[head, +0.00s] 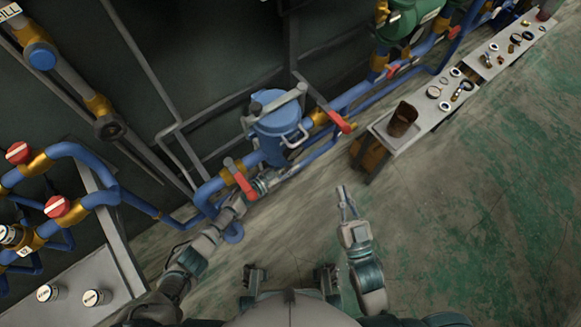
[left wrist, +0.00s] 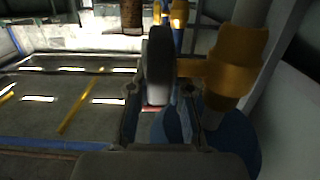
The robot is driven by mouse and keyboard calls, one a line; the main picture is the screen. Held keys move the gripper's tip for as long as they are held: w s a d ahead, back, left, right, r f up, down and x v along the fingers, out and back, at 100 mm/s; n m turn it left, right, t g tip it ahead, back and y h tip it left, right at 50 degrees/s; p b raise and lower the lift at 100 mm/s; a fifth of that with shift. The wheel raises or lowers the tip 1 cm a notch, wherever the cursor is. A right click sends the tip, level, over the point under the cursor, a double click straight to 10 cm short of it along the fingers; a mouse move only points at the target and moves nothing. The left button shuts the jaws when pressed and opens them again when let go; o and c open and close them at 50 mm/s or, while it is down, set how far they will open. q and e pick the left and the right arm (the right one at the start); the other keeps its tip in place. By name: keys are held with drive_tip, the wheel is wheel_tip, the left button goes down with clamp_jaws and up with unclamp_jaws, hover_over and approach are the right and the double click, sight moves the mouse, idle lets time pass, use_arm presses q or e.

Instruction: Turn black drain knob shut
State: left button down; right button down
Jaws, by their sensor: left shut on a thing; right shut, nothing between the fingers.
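In the left wrist view the black knob (left wrist: 158,65) is a dark round disc seen nearly edge-on, joined to a brass valve body (left wrist: 228,62). My left gripper (left wrist: 160,112) has its fingers on both sides of the knob's lower part and is shut on it. In the head view my left gripper (head: 266,181) is low beside the blue strainer vessel (head: 277,125). There I cannot make out the held knob, which the gripper and pipes seem to hide. My right gripper (head: 346,203) is shut and empty above the floor, apart from everything.
A red lever (head: 243,184) is right beside my left gripper; another red lever (head: 338,120) is beyond the vessel. Blue pipes run along the wall. A bench (head: 413,128) with a rusty can (head: 402,119) and small parts stands at right. The green floor (head: 480,220) is clear.

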use_arm(q)
drive_tip(key=c, duration=1.5)
unclamp_jaws()
drive_tip(key=o, duration=0.4)
drive_tip(key=shift+w+f, duration=0.1)
drive_tip(key=shift+o, duration=0.2)
